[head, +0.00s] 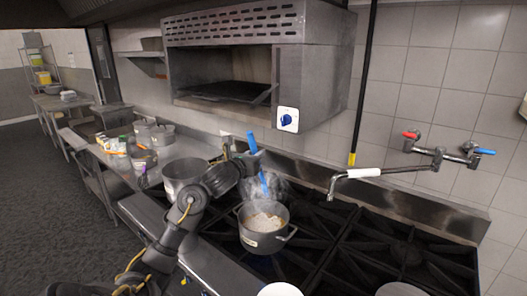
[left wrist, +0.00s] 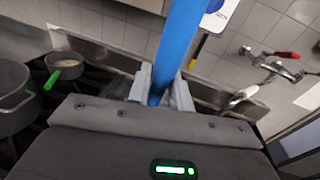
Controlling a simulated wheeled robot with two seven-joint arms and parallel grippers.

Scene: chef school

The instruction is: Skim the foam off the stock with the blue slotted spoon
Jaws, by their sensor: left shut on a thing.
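The blue slotted spoon (head: 263,182) is upright and slightly tilted, its handle rising above my left gripper (head: 247,160). My left gripper is shut on this handle. In the left wrist view the blue handle (left wrist: 180,40) passes between the two fingers (left wrist: 160,92). The stock pot (head: 262,238) stands on the burners, with pale foam (head: 264,220) on brownish stock. The spoon's lower end shows just behind and above the pot's far rim, in steam; I cannot tell its bowl clearly. My right gripper is not in view.
Another grey pot (head: 184,176) stands left of the stock pot, partly behind my arm. A faucet (head: 352,176) reaches out from the wall at right. An oven (head: 240,70) hangs above. The burners at right (head: 400,250) are mostly clear. Several jars stand on the far-left counter.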

